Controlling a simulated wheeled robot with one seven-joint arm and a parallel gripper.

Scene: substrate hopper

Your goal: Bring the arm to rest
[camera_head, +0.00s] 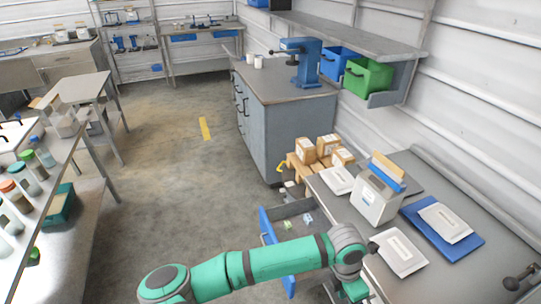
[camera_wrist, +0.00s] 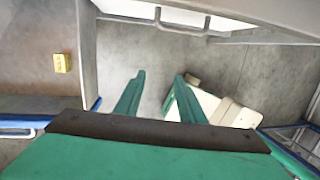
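My arm (camera_head: 268,261) is teal with dark grey joints and reaches across the lower part of the head view. It bends down at the wrist, close to the front edge of the right-hand bench. My gripper (camera_head: 355,290) is partly cut off at the bottom there. In the wrist view its two teal fingers (camera_wrist: 159,78) stand apart with only grey surface seen between them. A cream and beige object (camera_wrist: 225,109) lies just right of the right finger, partly behind it. I cannot tell whether they touch.
A drawer with a blue front (camera_head: 270,240) stands open beside my forearm, with small items inside. The bench (camera_head: 460,200) holds a white box (camera_head: 377,198), a blue tray (camera_head: 462,248) and white packets (camera_head: 399,252). A small yellow block (camera_wrist: 62,63) lies left. Open floor (camera_head: 170,190) is left.

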